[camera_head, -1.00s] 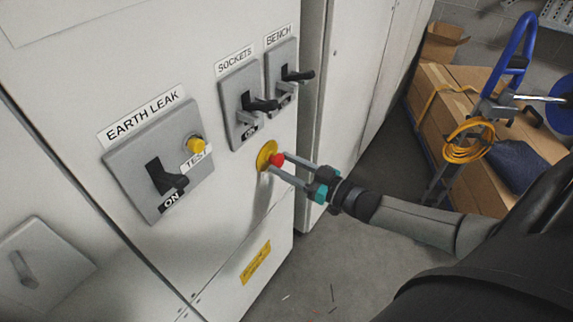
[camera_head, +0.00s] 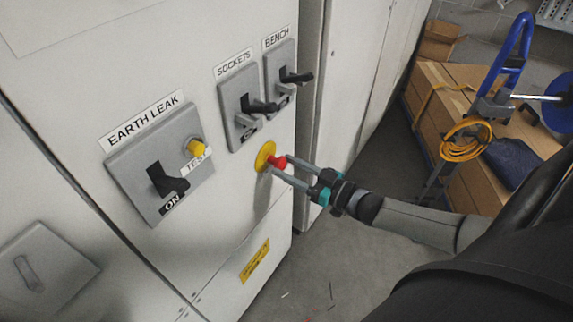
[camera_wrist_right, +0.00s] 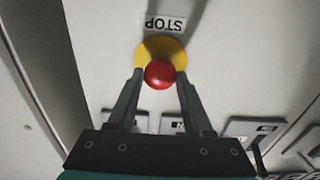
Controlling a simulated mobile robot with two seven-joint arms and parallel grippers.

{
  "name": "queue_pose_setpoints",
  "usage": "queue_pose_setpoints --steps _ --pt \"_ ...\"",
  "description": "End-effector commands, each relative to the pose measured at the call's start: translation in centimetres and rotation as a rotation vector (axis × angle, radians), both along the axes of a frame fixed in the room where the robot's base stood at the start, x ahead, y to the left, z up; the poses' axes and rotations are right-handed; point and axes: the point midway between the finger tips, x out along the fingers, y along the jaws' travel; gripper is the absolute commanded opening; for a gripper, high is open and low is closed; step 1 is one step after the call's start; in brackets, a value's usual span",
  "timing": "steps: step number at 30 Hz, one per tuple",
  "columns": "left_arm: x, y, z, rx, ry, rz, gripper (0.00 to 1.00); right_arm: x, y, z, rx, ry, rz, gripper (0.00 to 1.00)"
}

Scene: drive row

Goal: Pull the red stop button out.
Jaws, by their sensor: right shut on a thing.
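The red stop button (camera_head: 277,162) sits on a round yellow plate (camera_head: 264,155) on the front of a pale cabinet. In the right wrist view the red button (camera_wrist_right: 159,75) is round and stands in front of the yellow plate (camera_wrist_right: 172,48), under a label reading STOP (camera_wrist_right: 164,22). My right gripper (camera_head: 284,169) is shut on the red button, with one finger on each side of it. It also shows in the right wrist view (camera_wrist_right: 159,80). My left gripper is not in view.
The EARTH LEAK switch (camera_head: 165,180) with a yellow TEST button (camera_head: 195,147) is left of the stop button. SOCKETS (camera_head: 241,110) and BENCH (camera_head: 282,80) switches are above. A blue hand truck (camera_head: 515,50) and cardboard boxes (camera_head: 455,90) stand at the right.

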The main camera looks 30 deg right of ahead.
Motion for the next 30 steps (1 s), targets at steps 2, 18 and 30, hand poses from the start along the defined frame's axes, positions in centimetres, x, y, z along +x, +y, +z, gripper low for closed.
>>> queue_pose_setpoints --steps 2,18,30 --pt "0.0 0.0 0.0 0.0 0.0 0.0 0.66 -0.2 -0.1 -0.1 -0.001 0.002 0.001 0.0" --pt "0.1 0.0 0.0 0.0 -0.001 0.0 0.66 -0.1 0.0 -0.1 0.0 0.001 0.0 0.81" --pt "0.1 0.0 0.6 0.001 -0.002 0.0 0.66 -2.6 -1.0 -0.1 -0.001 0.005 0.0 0.81"
